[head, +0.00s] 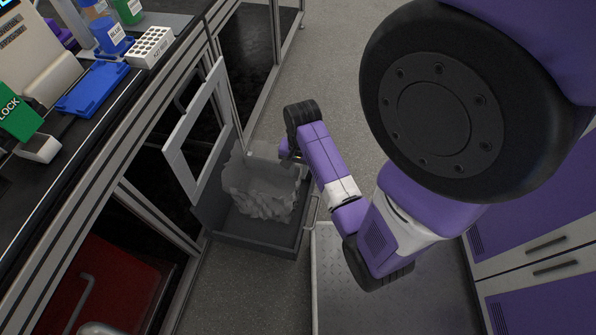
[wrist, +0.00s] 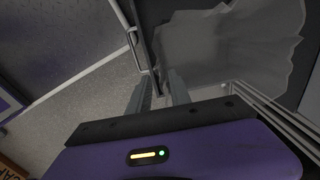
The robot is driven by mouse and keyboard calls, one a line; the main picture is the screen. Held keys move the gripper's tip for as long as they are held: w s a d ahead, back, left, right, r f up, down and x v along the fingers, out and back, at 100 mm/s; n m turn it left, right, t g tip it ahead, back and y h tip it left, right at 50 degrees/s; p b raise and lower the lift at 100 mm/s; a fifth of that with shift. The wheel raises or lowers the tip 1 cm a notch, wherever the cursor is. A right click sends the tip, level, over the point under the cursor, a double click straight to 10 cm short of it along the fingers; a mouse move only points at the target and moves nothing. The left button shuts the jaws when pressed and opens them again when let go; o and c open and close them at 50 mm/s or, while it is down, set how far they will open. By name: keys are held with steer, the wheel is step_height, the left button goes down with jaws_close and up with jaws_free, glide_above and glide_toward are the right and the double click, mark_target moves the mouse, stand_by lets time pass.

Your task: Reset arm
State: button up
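My purple and white arm (head: 322,160) reaches across the head view from the upper right. Its end is over the rear right side of an open grey drawer (head: 222,232). In the wrist view my gripper (wrist: 160,82) shows two grey fingers with a gap between them, and nothing is clearly held. The drawer's handle (wrist: 131,48) and front edge lie beyond the fingertips; I cannot tell whether they touch. In the head view the fingers are mostly hidden by the wrist.
A crumpled translucent bag (head: 262,198) lines the drawer. A pale frame (head: 194,130) stands upright at its left. The bench at left holds a white rack (head: 150,47), a blue tray (head: 92,88) and bottles. Purple cabinets (head: 540,300) stand at right. Grey floor (head: 335,60) is clear behind.

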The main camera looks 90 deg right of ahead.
stand_by(0.5)
steer(key=w+d+r+n+t+h, duration=0.5)
steer(key=w+d+r+n+h, duration=0.1)
steer(key=w+r+h, duration=0.25)
steer(key=w+a+r+n+t+y, duration=0.15)
steer(key=a+r+n+t, duration=0.35)
steer(key=a+r, duration=0.5)
steer(key=w+a+r+n+t+y, duration=0.15)
steer(key=a+r+n+t, duration=0.45)
steer(key=a, duration=0.9)
steer(key=s+a+r+n+g+y, duration=0.1)
steer(key=s+a+r+n+y, duration=0.1)
steer(key=s+a+y, duration=0.3)
steer(key=s+a+r+n+g+y, duration=0.1)
steer(key=s+a+n, duration=0.15)
steer(key=a, duration=0.45)
step_height(320, 180, up, 13)
steer(key=p, duration=1.2)
steer(key=shift+d+f+m+p, duration=0.15)
steer(key=shift+d+m+p, duration=0.2)
steer(key=shift+p, duration=0.05)
